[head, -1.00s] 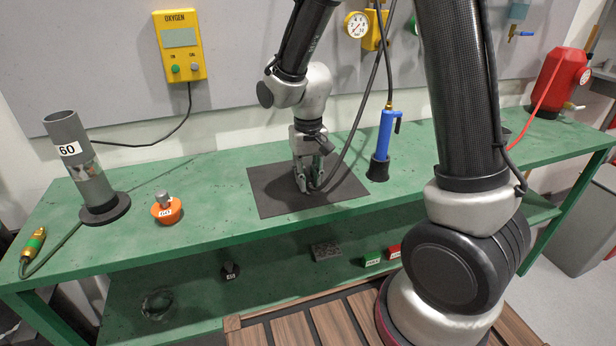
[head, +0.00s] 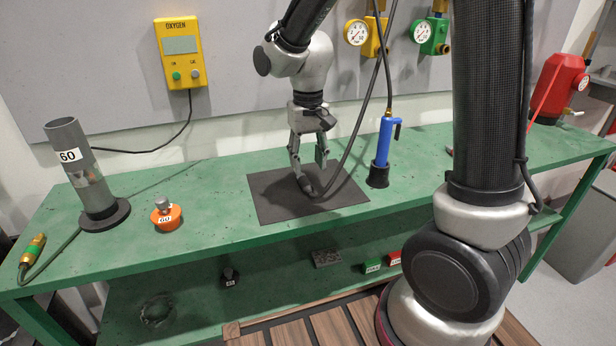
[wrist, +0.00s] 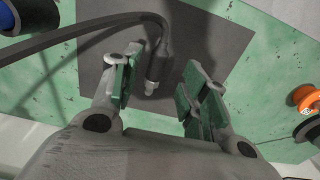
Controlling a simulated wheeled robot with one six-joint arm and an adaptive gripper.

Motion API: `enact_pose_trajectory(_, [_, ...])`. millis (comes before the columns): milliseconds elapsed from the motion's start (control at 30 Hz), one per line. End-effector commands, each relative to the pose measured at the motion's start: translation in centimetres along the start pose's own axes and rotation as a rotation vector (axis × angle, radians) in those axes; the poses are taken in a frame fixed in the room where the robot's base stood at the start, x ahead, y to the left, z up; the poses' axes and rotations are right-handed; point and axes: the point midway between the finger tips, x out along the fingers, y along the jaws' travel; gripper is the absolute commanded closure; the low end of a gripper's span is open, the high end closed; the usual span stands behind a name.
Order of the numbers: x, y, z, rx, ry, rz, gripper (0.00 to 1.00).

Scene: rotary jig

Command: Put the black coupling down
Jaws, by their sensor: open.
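The black coupling (head: 309,187) is at the end of a black hose and lies on the dark mat (head: 270,208) on the green bench. In the wrist view the coupling (wrist: 158,62) shows as a dark sleeve with a pale metal tip, between the finger pads. My gripper (head: 311,174) is above the mat with its fingers apart. In the wrist view my gripper (wrist: 162,82) has a clear gap on both sides of the coupling, and neither pad visibly touches it. In the head view one finger partly hides the coupling.
A blue torch (head: 384,145) stands right of the mat. An orange-based knob marked 60 (head: 166,216) and a grey tube marked 60 (head: 88,175) stand on the left. The hose (head: 357,135) arches up beside my gripper. The bench between mat and knob is clear.

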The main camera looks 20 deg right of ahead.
Motion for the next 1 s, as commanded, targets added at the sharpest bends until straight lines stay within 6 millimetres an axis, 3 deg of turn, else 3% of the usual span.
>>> enact_pose_trajectory(200, [-3.7, 0.0, -0.1, 0.000, 0.002, -0.001, 0.55])
enact_pose_trajectory(433, [-4.8, 0.1, 0.1, 0.000, 0.001, 0.000, 0.55])
enact_pose_trajectory(567, [-6.2, 1.7, 1.1, 0.004, 0.029, -0.011, 0.55])
enact_pose_trajectory(667, [-8.7, 4.6, 3.5, 0.008, 0.084, -0.026, 0.55])
enact_pose_trajectory(800, [-11.9, 9.3, 8.7, 0.011, 0.187, -0.037, 0.55])
enact_pose_trajectory(1000, [-13.3, 13.6, 15.9, 0.010, 0.312, -0.022, 0.55])
